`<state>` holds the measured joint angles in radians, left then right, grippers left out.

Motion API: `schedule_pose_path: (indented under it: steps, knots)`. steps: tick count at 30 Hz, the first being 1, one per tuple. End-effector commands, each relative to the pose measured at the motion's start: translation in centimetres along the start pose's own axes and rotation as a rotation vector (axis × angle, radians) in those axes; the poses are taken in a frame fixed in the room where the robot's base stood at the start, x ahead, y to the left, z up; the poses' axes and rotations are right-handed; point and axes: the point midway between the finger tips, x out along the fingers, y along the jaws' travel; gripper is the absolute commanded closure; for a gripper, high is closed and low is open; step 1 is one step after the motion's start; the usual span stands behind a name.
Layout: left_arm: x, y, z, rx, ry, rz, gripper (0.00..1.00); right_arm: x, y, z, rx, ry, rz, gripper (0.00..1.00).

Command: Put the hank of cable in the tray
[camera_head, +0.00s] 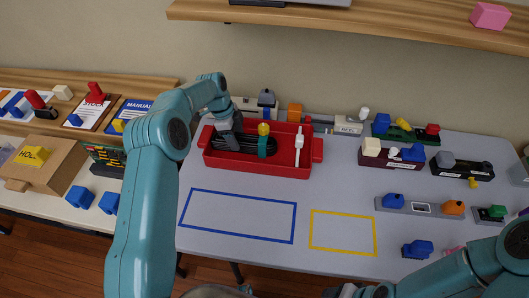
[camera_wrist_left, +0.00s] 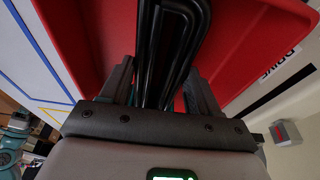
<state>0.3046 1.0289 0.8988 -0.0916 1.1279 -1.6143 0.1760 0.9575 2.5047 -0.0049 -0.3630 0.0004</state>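The hank of cable (camera_head: 240,143), black and looped, lies lengthwise in the red tray (camera_head: 220,163). A teal band (camera_head: 263,147) shows around its right part. My left gripper (camera_head: 228,143) reaches down over the hank's left end. In the left wrist view, the black cable strands (camera_wrist_left: 168,60) run between the two dark fingers of my left gripper (camera_wrist_left: 160,85), which stand apart with small gaps beside the strands. The red tray floor (camera_wrist_left: 240,50) shows behind them. My right gripper is not clearly shown; a teal arm of mine enters at the lower right.
A yellow-topped item (camera_head: 263,129) and a white item (camera_head: 299,147) are at the tray's right half. Blue (camera_head: 240,236) and yellow (camera_head: 342,252) outlined areas on the table are empty. Small parts and holders (camera_head: 420,204) fill the right side. A shelf (camera_head: 390,22) hangs above.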

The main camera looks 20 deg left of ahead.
Motion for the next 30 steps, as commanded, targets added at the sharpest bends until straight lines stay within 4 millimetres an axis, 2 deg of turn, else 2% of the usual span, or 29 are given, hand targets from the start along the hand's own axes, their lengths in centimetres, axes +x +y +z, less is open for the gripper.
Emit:
schedule_pose_path:
  steps: [1,2,11,14,17,24,30]
  knots:
    - [-0.1,0.0,0.0,0.0,0.0,-0.001,0.21,0.0,0.0,0.0,0.0,0.0,0.0,0.39]
    - [-0.1,0.0,0.0,0.0,0.0,-0.001,0.12,-0.1,0.0,0.0,0.0,0.0,0.0,0.39]
    - [-0.1,0.0,0.0,0.0,0.0,0.0,0.11,0.0,0.0,0.0,0.0,0.0,0.0,0.39]
    - [-0.8,0.0,0.0,0.0,0.0,-0.001,0.11,0.1,0.0,0.0,0.0,0.0,0.0,0.39]
    - [-2.6,-0.1,0.0,0.0,-0.001,-0.004,0.11,0.3,0.1,0.0,0.0,0.0,0.0,0.39]
    - [-9.1,-0.1,0.0,-0.001,0.0,-0.006,0.11,0.3,0.1,0.0,0.0,0.0,0.0,0.39]
    - [-13.8,-0.1,-0.1,0.0,0.0,-0.005,0.11,-0.4,-0.1,0.0,0.0,0.0,0.0,0.39]
